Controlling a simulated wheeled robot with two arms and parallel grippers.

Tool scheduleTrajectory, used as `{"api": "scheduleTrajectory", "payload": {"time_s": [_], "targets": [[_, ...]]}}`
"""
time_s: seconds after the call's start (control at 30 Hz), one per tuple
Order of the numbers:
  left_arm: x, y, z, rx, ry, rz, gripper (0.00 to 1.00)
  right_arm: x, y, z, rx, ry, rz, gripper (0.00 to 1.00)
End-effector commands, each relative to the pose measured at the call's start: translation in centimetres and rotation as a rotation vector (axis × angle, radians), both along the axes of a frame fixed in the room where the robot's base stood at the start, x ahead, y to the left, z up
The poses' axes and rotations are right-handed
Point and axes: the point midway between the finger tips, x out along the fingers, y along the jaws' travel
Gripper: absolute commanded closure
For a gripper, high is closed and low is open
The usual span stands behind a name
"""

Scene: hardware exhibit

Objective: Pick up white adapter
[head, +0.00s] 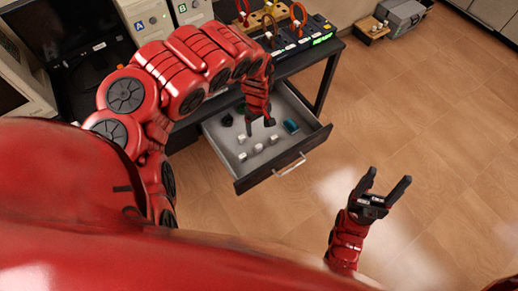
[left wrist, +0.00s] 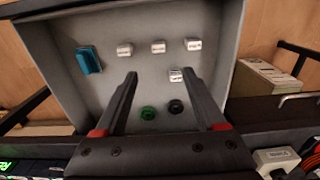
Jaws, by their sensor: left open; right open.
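Several small white adapters lie apart in the open grey drawer (head: 224,128): one in the head view (head: 258,147), others around it. In the left wrist view three form a row, with a middle one (left wrist: 158,46), and another white adapter (left wrist: 175,74) lies nearer, between my fingers in the picture, by the right one. My left gripper (head: 260,123) is open and empty over the drawer; its fingers also show in the left wrist view (left wrist: 160,77). My right gripper (head: 388,178) is open and empty over the floor, right of the drawer.
The drawer also holds a teal block (left wrist: 88,60), a green round piece (left wrist: 148,113) and a black round piece (left wrist: 176,106). Its walls and handle (head: 290,165) stand around them. The desk above carries a monitor (head: 70,40) and cabled devices.

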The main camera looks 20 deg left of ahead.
Motion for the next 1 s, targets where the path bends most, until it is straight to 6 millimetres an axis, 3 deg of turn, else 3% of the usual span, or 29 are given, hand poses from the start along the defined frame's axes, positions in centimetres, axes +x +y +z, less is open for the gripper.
{"api": "scheduleTrajectory", "payload": {"time_s": [0.03, 0.3, 0.5, 0.73, 1.0], "targets": [[-0.2, -0.3, -1.6, -0.005, 0.005, 0.0, 0.28, 0.0, 0.0, -0.6, 0.0, -0.001, 0.0, 0.34], [-0.2, -0.3, -6.1, -0.004, 0.004, -0.001, 0.28, 0.0, 0.0, -2.3, 0.0, -0.001, 0.0, 0.34], [-0.2, -0.2, -8.2, -0.004, 0.003, -0.002, 0.28, 0.0, 0.0, -2.4, 0.0, -0.001, 0.0, 0.34], [0.0, -0.3, -9.1, -0.005, -0.001, -0.002, 0.28, 0.0, 0.0, -2.1, 0.0, -0.001, 0.0, 0.34], [0.0, -0.5, -12.2, -0.006, -0.001, -0.001, 0.28, 0.0, 0.0, -1.2, 0.0, 0.0, 0.0, 0.34]]}}
